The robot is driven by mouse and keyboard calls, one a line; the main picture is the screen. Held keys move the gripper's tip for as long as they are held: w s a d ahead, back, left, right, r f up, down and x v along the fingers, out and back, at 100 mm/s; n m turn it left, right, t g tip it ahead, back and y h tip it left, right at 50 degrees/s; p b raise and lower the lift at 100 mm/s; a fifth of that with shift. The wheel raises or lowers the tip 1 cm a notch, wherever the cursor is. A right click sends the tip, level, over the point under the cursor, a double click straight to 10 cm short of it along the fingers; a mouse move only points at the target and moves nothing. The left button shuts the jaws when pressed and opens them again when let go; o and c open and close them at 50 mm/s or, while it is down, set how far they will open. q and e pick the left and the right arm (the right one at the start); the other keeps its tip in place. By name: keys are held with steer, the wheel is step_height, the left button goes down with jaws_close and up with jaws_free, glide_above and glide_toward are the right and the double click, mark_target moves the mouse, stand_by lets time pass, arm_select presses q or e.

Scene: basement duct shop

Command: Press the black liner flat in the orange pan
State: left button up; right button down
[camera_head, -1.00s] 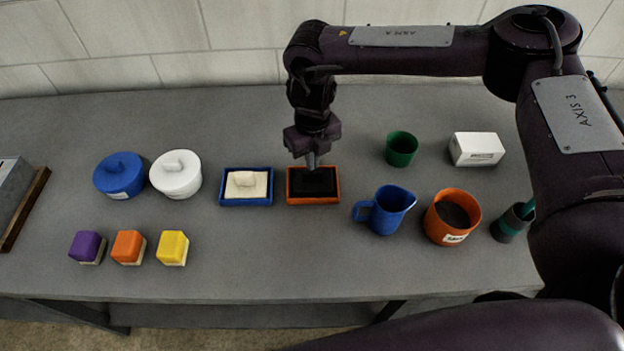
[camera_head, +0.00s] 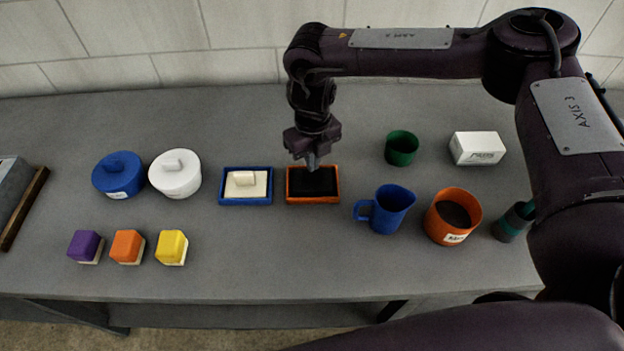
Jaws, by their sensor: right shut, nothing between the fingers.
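The orange pan (camera_head: 313,201) sits near the middle of the table, right of a blue pan. The black liner (camera_head: 318,184) lies inside it and looks dark and mostly level; its finer shape is too small to tell. My right gripper (camera_head: 312,166) points down over the back part of the orange pan, with its fingers shut and empty. Its tips are at or just above the liner; I cannot tell whether they touch. The left gripper is not in view.
The blue pan (camera_head: 246,201) holds a cream block with a handle. A blue jug (camera_head: 388,208), an orange pot (camera_head: 452,216) and a green cup (camera_head: 401,148) stand to the right. Blue and white lidded pots and several coloured blocks are at left. The front middle of the table (camera_head: 290,255) is clear.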

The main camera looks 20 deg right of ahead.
steer(key=shift+f, duration=0.45)
steer(key=shift+s+f, duration=0.2)
stand_by(1.3)
steer(key=shift+w+r+p, duration=0.15)
steer(key=shift+r+p, duration=0.6)
steer(key=shift+r, duration=0.5)
step_height(320, 180, up, 6)
steer(key=p, duration=0.4)
steer(key=shift+f, duration=0.1)
